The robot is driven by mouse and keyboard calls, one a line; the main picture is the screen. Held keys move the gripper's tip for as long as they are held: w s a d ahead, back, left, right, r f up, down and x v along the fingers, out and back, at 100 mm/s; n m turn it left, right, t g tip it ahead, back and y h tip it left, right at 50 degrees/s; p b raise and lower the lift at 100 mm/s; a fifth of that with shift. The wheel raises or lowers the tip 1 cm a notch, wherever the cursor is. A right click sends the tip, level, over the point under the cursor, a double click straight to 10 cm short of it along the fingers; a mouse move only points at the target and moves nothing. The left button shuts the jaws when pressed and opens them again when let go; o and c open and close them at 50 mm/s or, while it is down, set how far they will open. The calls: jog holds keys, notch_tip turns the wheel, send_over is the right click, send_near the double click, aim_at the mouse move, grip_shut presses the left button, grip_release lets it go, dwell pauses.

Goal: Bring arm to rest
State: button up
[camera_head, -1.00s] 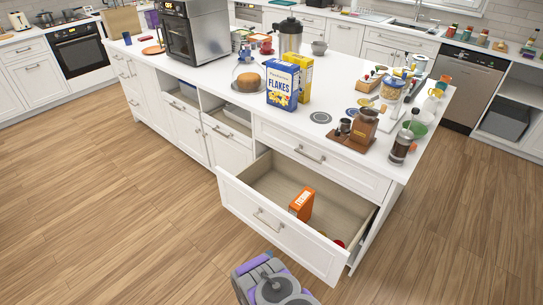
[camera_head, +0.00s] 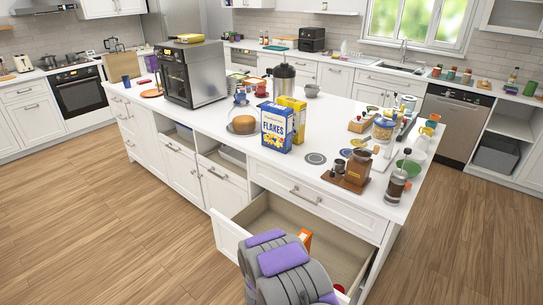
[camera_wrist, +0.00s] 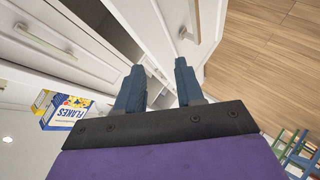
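My gripper (camera_wrist: 158,66) shows in the wrist view with its two blue-grey fingers apart and nothing between them. White cabinet fronts (camera_wrist: 70,40) lie beyond it. In the head view my grey and purple arm is folded up at the bottom centre and covers part of the open drawer (camera_head: 329,246). The gripper itself does not show in that view. An orange box (camera_head: 305,238) stands in the drawer, partly hidden by my arm.
The island counter (camera_head: 225,176) holds a blue FLAKES box (camera_head: 277,128), a toaster oven (camera_head: 193,75) and a French press (camera_head: 397,184). The open drawer juts out in front of me. The wooden floor (camera_head: 100,230) is clear to the left and right.

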jog(key=s+d+r+m+g+y, duration=0.1)
jog(key=s+d+r+m+g, duration=0.2)
jog(key=s+r, duration=0.6)
jog(key=s+d+r+m+g, duration=0.3)
jog(key=s+d+r+g, duration=0.15)
jog(key=r, duration=0.95)
jog(key=s+d+r+m+g, duration=0.1)
jog(key=s+d+r+g, duration=0.1)
jog(key=s, duration=0.9)
jog(key=s+d+r+m+g, duration=0.1)
jog(key=s+d+r, duration=0.3)
jog(key=s, duration=0.7)
jog(key=s+d+r+m+g+h, duration=0.1)
jog(key=s+d+r+m+g, duration=0.1)
jog(key=s+r, duration=0.5)
jog(key=s+d+m, duration=0.1)
jog(key=s, duration=0.4)
jog(key=shift+g, duration=0.35)
